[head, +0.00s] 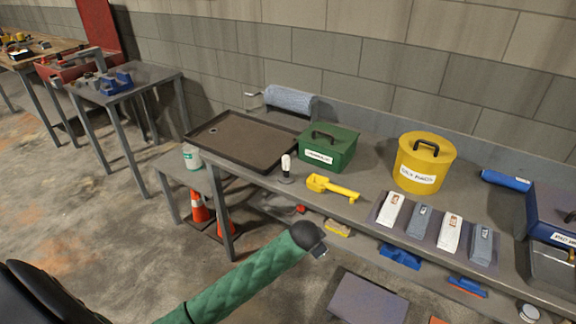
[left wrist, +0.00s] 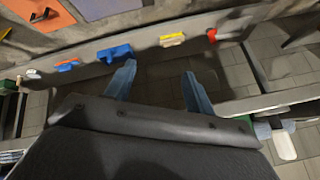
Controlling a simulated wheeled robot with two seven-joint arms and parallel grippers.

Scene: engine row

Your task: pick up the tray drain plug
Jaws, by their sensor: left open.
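A small plug with a white upright handle and a dark base (head: 287,168) stands on the bench, just off the front right corner of the shallow dark tray (head: 250,140); I take it to be the drain plug. The tray has a small round pale-rimmed spot, seemingly its drain hole, near its left end. My left gripper (head: 319,251) is at the end of the green-sleeved arm, in front of and below the bench edge, apart from the plug. In the left wrist view its two blue fingers (left wrist: 158,86) are spread with nothing between them. My right gripper is not in view.
A green box (head: 329,150), a yellow tool (head: 331,187) and a yellow canister (head: 425,162) stand near the plug. Folded cloths (head: 421,222) lie to the right. Orange cones (head: 199,207) stand under the bench. A lower shelf holds blue, yellow and red items.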

